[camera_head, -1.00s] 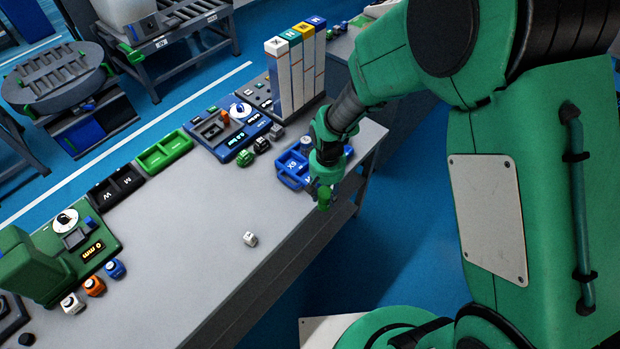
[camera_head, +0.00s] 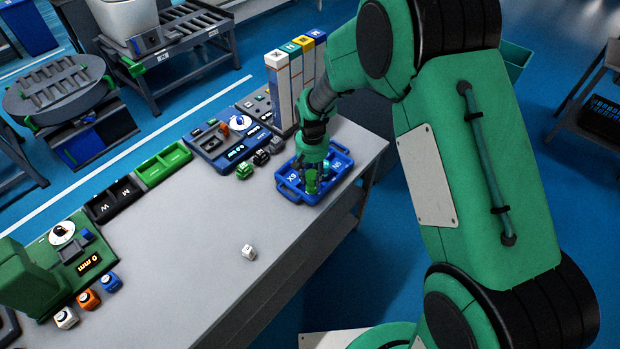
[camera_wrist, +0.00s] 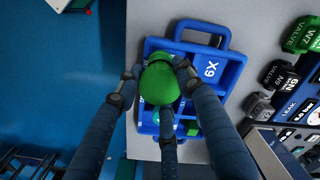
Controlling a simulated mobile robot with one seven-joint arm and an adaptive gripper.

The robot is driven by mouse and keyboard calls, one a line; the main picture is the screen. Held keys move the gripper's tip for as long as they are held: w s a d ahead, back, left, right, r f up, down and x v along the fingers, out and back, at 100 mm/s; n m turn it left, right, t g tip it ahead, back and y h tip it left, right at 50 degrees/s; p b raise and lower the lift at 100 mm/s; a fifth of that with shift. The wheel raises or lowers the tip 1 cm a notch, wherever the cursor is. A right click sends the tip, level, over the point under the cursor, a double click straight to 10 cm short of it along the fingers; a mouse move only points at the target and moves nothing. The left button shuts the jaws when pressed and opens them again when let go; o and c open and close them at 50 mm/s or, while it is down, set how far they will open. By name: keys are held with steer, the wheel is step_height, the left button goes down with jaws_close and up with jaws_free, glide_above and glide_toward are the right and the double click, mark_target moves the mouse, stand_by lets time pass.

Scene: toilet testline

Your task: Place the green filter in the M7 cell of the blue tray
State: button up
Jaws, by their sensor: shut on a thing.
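The green filter (camera_wrist: 159,84) is held between the fingers of my gripper (camera_wrist: 158,80), which is shut on it. In the head view my gripper (camera_head: 312,178) is over the blue tray (camera_head: 291,196), with the filter low between its fingers. The blue tray also shows in the wrist view (camera_wrist: 232,80), under the filter, with a compartment marked X9 visible. A teal item lies in a compartment beside the filter. The filter and fingers hide several cells, and I cannot read an M7 label. I cannot tell whether the filter touches the tray.
A small white block (camera_head: 249,252) lies on the grey table (camera_head: 200,240). Green and black valve blocks (camera_head: 244,170) stand left of the tray. Tall coloured-top columns (camera_head: 297,85) rise behind it. A green tray (camera_head: 163,163) and a black M/W tray (camera_head: 113,199) lie farther left.

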steer(key=shift+w+a+f, duration=0.1)
steer(key=shift+w+a, duration=0.05)
steer(key=shift+w, duration=0.5)
steer(key=shift+w+a+f, duration=0.1)
steer(key=shift+w+a, duration=0.05)
steer(key=shift+w, duration=0.45)
steer(key=shift+f+b, duration=0.45)
steer(key=shift+f, duration=1.25)
steer(key=shift+f, duration=0.1)
steer(key=o, duration=1.2)
step_height(320, 180, up, 12)
steer(key=shift+r+p, duration=0.15)
steer(key=shift+p, duration=0.85)
